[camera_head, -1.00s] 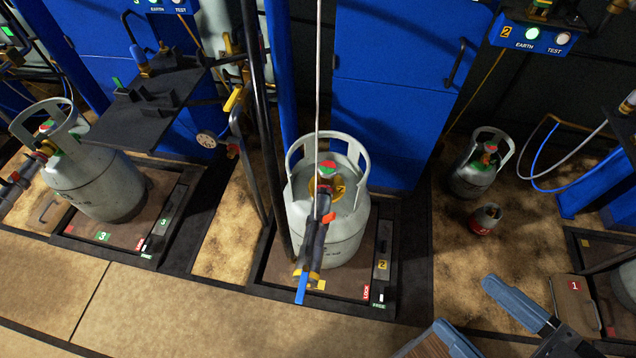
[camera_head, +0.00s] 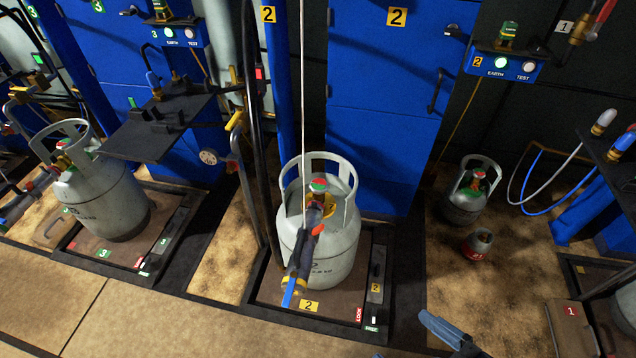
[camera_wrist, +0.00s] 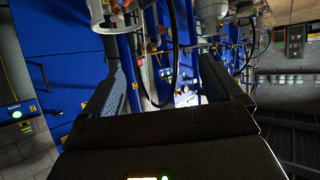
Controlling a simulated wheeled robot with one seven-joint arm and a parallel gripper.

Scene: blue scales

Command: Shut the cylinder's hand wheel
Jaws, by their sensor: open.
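A pale grey gas cylinder (camera_head: 341,254) stands upright on the scale marked 2 (camera_head: 263,292), in the middle of the head view.
Another cylinder (camera_head: 105,205) stands on scale 3 at left. A small grey cylinder (camera_head: 465,203) and a smaller red-based one (camera_head: 478,244) stand on the floor at right. A dark hose and post rise left of the middle cylinder. A blue cabinet (camera_head: 385,130) stands behind.

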